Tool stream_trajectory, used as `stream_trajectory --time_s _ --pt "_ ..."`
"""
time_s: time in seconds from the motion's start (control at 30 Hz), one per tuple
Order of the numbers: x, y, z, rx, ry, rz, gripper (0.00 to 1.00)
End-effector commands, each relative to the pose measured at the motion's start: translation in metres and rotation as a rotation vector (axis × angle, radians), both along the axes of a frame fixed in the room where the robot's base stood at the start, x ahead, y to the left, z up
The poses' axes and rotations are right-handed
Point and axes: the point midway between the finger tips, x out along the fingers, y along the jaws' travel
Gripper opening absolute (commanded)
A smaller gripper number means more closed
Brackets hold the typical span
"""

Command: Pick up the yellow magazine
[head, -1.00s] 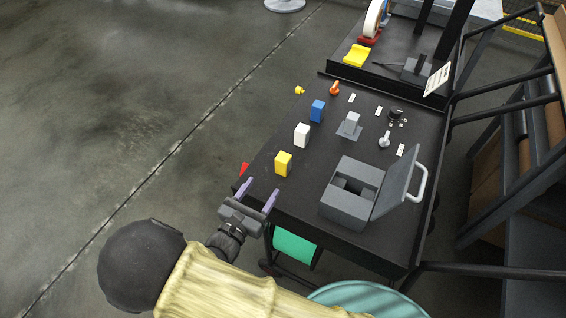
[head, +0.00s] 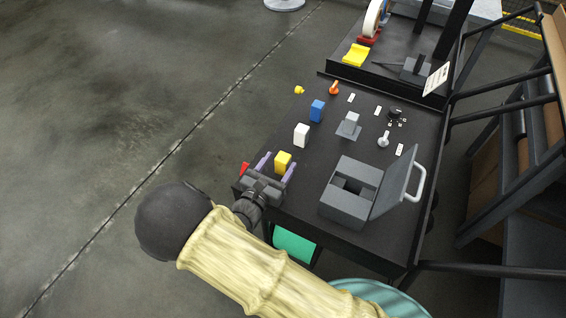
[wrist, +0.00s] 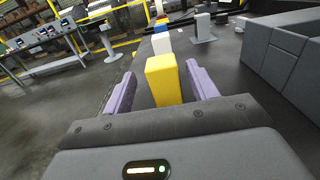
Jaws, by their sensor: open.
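The yellow magazine (head: 283,160) is a small upright block near the front left of the black table. In the wrist view the yellow magazine (wrist: 163,80) stands between the two purple fingers, with a gap showing on each side. My gripper (head: 274,164) is open, its fingers reaching to either side of the block. It also shows in the wrist view (wrist: 160,88). The lower part of the magazine is partly hidden behind the gripper body.
A white block (head: 301,135) and a blue block (head: 317,111) stand in line behind the magazine. A grey box (head: 346,208) with an open lid stands to the right. A grey stand (head: 349,127) and several small parts lie farther back.

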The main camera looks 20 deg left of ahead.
Motion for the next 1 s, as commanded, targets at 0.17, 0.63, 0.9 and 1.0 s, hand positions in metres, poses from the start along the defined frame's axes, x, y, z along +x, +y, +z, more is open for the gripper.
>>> stream_trajectory --time_s 0.17,0.63,0.9,1.0 --pt "0.027 -0.007 0.003 0.0 -0.002 -0.003 0.58" --pt "0.042 -0.007 0.003 0.0 -0.001 0.0 0.58" --pt "0.042 -0.007 0.003 0.0 -0.001 0.0 0.48" --pt "0.042 -0.007 0.003 0.0 -0.001 0.0 0.29"
